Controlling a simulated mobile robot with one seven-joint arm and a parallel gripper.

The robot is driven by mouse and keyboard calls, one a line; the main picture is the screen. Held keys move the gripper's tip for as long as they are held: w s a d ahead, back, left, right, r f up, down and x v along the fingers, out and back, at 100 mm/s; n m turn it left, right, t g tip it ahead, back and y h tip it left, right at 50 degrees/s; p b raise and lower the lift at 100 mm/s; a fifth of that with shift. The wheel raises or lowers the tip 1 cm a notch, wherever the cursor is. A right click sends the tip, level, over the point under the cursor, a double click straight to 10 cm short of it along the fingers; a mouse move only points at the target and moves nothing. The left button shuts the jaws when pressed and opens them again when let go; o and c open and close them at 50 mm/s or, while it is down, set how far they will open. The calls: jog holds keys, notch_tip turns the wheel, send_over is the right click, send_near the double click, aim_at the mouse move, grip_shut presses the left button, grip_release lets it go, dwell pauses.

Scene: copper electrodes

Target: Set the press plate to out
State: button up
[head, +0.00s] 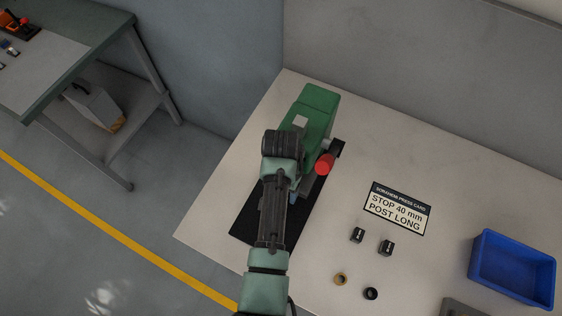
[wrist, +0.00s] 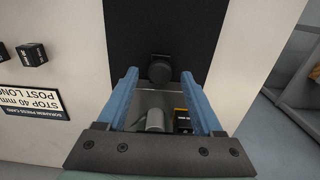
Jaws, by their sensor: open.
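The green press (head: 318,108) stands on the table at the back, with a red knob (head: 325,164) on its right side. My arm covers much of its front, so the press plate cannot be made out in the head view. My gripper (wrist: 160,73) is open over the press's black base (wrist: 160,25), its two blue fingers apart. Between and below the fingers are a grey flat part (wrist: 150,99), a light grey cylinder (wrist: 155,119) and a dark round knob (wrist: 160,69). I cannot tell which of these is the press plate. Nothing is visibly held.
A sign reading "STOP 40 mm POST LONG" (head: 398,209) lies right of the press. Two black blocks (head: 357,235) and two rings (head: 341,279) lie in front of it. A blue bin (head: 512,270) stands at the right. A wall closes the back.

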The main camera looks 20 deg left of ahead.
jog(key=shift+f, duration=0.55)
grip_shut()
dwell(1.1)
